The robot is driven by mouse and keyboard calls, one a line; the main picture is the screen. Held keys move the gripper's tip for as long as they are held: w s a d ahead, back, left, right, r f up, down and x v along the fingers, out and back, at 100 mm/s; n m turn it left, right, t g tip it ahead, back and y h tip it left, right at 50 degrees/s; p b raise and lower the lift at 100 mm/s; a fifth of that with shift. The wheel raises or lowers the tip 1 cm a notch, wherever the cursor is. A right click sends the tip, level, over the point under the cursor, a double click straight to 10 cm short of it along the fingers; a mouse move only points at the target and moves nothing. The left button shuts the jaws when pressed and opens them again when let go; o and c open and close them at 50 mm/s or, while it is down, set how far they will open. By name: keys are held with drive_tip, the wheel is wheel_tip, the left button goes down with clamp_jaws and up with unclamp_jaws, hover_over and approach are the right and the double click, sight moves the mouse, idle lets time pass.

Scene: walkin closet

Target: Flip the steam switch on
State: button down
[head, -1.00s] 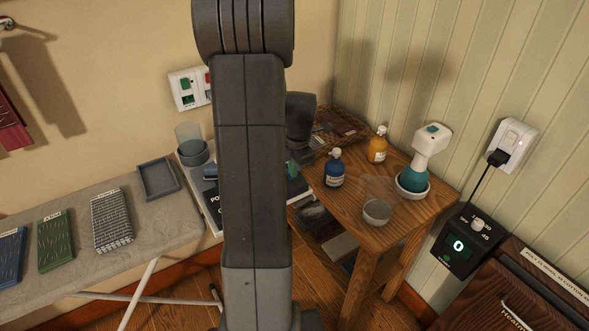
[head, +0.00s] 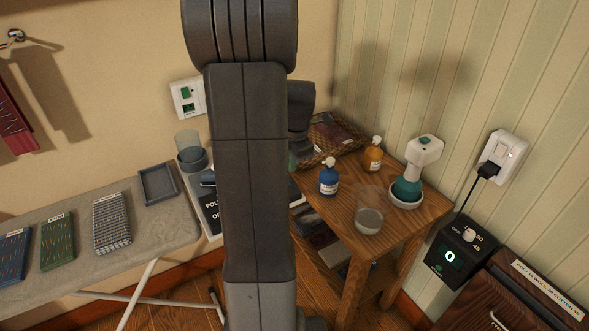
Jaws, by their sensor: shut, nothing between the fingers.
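A white wall plate (head: 188,99) with a green rocker switch (head: 186,92) and a darker green part below it is on the beige wall, left of my arm. My arm covers its right side. I cannot read any steam label on it. My grey arm stands upright across the middle of the head view. My gripper is hidden behind it, so its distance from the wall plate cannot be told.
The ironing board (head: 95,245) with folded cloths and a grey tray (head: 158,185) is at left. The wooden table (head: 400,250) holds blue (head: 329,179) and orange (head: 373,156) bottles and a glass (head: 368,212). A black dial box (head: 455,250) and outlet (head: 503,155) are at right.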

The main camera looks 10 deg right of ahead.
wheel_tip(320, 180, up, 7)
drive_tip(key=s, duration=0.2)
drive_tip(key=shift+s+d+f+b, duration=0.15)
drive_tip(key=shift+s+b, duration=0.05)
drive_tip(key=shift+b, duration=0.1)
drive_tip(key=shift+f, duration=0.15)
